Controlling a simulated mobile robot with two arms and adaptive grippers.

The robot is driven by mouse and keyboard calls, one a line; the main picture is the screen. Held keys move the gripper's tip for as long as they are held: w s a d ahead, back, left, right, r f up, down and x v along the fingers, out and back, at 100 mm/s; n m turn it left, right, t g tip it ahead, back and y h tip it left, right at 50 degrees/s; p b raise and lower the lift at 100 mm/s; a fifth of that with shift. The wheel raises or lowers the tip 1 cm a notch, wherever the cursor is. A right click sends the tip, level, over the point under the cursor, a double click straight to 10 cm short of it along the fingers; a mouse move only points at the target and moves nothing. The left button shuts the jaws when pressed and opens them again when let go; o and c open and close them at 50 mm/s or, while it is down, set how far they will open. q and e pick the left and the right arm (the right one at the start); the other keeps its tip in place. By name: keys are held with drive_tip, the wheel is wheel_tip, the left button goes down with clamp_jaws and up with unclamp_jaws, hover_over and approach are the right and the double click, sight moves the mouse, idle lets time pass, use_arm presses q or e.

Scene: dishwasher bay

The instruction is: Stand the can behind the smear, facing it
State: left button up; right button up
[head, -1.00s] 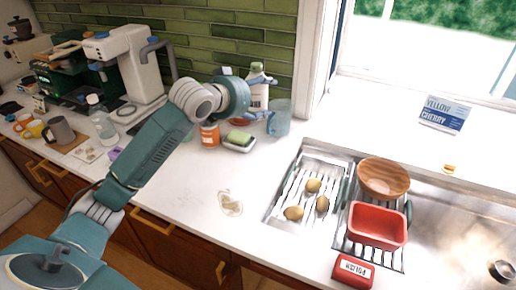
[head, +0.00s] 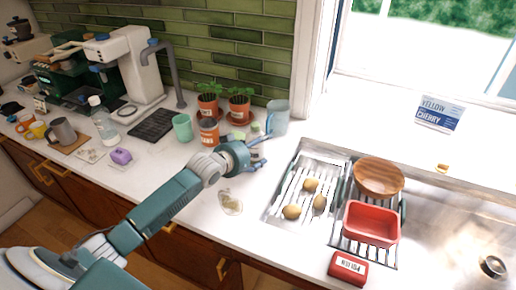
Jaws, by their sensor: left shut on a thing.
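My left gripper (head: 259,152) is shut on a pale can with a green top (head: 256,127). Most of the can is hidden behind the gripper, and I cannot tell whether its base touches the counter. The smear (head: 230,201) is a pale, yellowish patch on the white counter, left of the sink. The gripper and can are beyond the smear and a little to its right. The can's front is not readable from here. My right gripper is not in view.
An orange jar (head: 208,132), teal cup (head: 182,128), partly hidden sponge (head: 238,136) and blue pitcher (head: 277,118) stand around the can. Two potted plants (head: 239,105) are behind. The sink rack with potatoes (head: 291,212) is right of the smear. Counter left of the smear is clear.

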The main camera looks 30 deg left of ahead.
use_arm(q)
drive_tip(key=shift+w+f, duration=0.1)
drive_tip(key=shift+f, duration=0.25)
drive_tip(key=o, duration=1.4)
drive_tip(key=shift+f, duration=0.2)
drive_tip(key=shift+o, duration=0.2)
drive_tip(key=shift+r, duration=0.2)
drive_tip(key=b+v, duration=0.1)
drive_tip(key=v, duration=1.1)
drive_tip(key=shift+b, duration=0.35)
